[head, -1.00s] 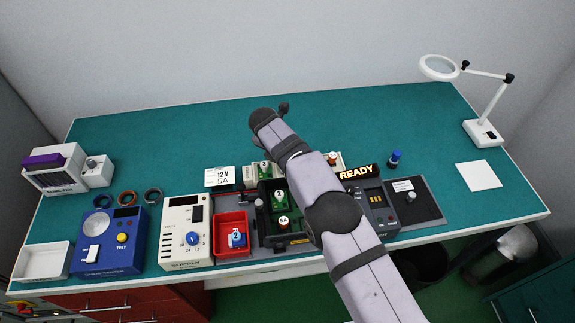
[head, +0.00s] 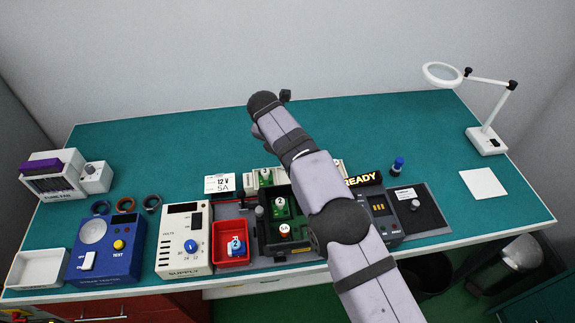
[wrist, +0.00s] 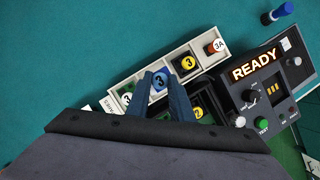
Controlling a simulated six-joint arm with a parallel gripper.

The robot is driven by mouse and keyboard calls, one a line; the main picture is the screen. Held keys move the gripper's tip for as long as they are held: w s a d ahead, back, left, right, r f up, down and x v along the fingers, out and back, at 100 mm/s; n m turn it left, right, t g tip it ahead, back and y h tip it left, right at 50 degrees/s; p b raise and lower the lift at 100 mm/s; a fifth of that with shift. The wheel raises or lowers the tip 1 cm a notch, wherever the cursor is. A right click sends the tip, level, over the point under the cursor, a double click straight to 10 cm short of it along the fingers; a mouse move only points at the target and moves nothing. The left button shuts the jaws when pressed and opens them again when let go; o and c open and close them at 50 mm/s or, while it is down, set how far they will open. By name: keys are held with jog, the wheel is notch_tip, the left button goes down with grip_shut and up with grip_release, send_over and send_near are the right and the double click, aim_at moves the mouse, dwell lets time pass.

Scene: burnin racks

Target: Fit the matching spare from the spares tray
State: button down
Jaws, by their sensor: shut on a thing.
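The spares tray (wrist: 139,76) is a long pale tray with a row of compartments, slanting across the wrist view. My gripper (wrist: 160,86) is over it, shut on a blue spare (wrist: 160,78) with a round pale label, whose digit looks like 2. Whether the spare is clear of its compartment I cannot tell. A green spare (wrist: 127,98) is left of it; a yellow-topped spare marked 3 (wrist: 187,63) and a red-topped one (wrist: 214,47) are to the right. In the head view my arm hides the gripper. The open rack (head: 262,238) holds a green module marked 2 (head: 279,206) and a 5A part (head: 284,231).
A red bin (head: 217,226) left of the rack holds a blue part marked 2 (head: 235,246). A card (head: 219,185) reads 12 V 5A. The unit with the READY sign (head: 363,181) stands right of my arm. The back of the bench (head: 190,140) is clear.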

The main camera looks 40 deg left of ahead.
jog(key=shift+r+p, duration=0.5)
jog(key=shift+r, duration=1.8)
jog(key=s+d+b, duration=1.1)
jog(key=d+b, duration=0.1)
jog(key=d, duration=0.4)
jog(key=shift+s+d+f, duration=0.15)
jog(key=shift+d+f, duration=0.1)
jog(key=shift+f, duration=0.1)
jog(key=shift+f+b, duration=0.2)
jog(key=shift+b, duration=0.15)
